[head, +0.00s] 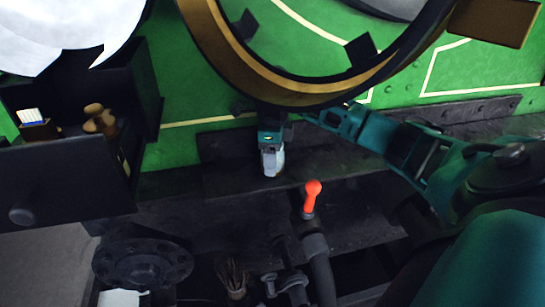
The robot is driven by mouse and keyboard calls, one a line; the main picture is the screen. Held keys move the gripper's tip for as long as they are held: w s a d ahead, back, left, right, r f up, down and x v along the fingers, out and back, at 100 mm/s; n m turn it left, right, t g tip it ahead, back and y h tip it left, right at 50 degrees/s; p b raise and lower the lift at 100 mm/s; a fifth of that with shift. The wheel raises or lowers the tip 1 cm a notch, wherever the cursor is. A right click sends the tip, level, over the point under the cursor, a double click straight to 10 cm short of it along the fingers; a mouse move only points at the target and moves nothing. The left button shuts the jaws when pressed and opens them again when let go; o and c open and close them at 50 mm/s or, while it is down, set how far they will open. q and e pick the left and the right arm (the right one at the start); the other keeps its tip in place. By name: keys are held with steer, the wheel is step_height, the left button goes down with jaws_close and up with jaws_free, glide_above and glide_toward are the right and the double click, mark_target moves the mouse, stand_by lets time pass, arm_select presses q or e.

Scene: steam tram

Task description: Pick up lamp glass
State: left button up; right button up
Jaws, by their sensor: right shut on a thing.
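My right gripper (271,147) hangs in the middle of the head view, below the large round brass-rimmed ring. Its arm comes in from the right. It is shut on a small pale, greyish-white piece that looks like the lamp glass (272,164). The glass points downward under the jaws, in front of the dark ledge; I cannot tell whether it touches the ledge. Its upper part is hidden by the jaws. My left gripper is not in view.
A red-handled lever (311,196) stands just right of and below the glass. An open dark drawer (65,180) at left holds a small box with white sticks (35,124) and a brown wooden item (99,119). A brush-like bundle (231,279) and pipe valves are at the bottom.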

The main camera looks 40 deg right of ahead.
steer(key=c, duration=0.4)
steer(key=shift+c, duration=0.2)
steer(key=shift+r, duration=0.15)
